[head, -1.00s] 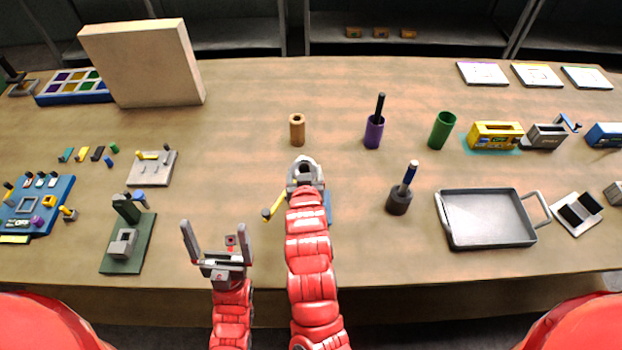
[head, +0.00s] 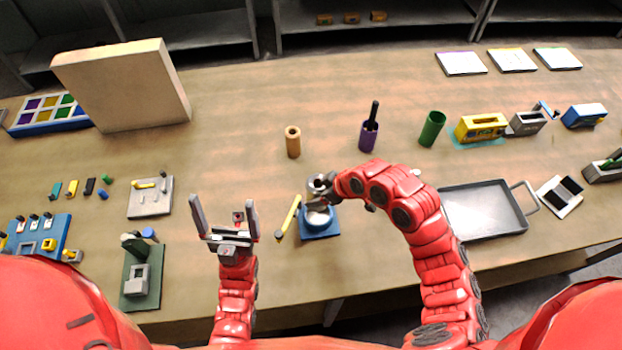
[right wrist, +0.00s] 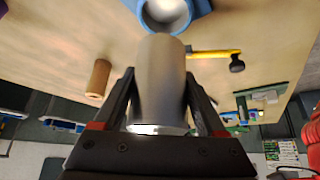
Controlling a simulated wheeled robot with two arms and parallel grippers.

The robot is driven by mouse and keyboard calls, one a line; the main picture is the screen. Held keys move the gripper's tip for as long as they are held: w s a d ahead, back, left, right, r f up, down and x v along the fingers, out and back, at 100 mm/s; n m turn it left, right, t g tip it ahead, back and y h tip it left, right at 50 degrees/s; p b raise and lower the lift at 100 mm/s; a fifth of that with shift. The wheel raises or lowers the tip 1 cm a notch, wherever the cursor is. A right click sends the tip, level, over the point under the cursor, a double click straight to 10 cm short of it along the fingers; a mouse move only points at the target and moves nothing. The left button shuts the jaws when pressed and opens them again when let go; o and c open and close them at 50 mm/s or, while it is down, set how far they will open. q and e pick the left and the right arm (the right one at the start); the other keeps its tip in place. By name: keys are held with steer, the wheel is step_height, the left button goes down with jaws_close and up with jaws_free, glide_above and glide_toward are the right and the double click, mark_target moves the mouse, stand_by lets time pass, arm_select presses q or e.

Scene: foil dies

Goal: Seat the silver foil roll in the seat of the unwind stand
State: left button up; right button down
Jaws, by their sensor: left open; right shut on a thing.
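The silver foil roll (right wrist: 160,85) is between the two dark fingers of my right gripper (right wrist: 158,100) in the right wrist view. Its far end overlaps the near rim of the round opening in the blue unwind stand (right wrist: 199,8). In the head view the stand (head: 321,231) sits in front of my right gripper (head: 320,192), its pale round seat showing. The roll's ring-like end (head: 319,182) shows at the gripper, beyond the seat. I cannot tell the exact gap between roll and seat. My left gripper (head: 224,208) is open and empty, left of the stand.
A yellow bar with a dark end (head: 288,218) lies close to the stand's left side. A tan cylinder (head: 293,142) and a purple holder (head: 369,135) stand behind. A grey tray (head: 482,212) lies right of my right arm. A green fixture (head: 145,283) stands at left.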

steer(key=shift+s+d+r, duration=0.15)
steer(key=shift+s, duration=0.05)
stand_by(0.3)
steer(key=shift+b, duration=0.3)
steer(key=shift+f+b, duration=2.4)
steer(key=shift+f, duration=0.55)
steer(key=shift+b, duration=0.65)
steer(key=shift+f+b, duration=1.55)
steer(key=shift+f, duration=0.2)
steer(key=shift+r, duration=0.15)
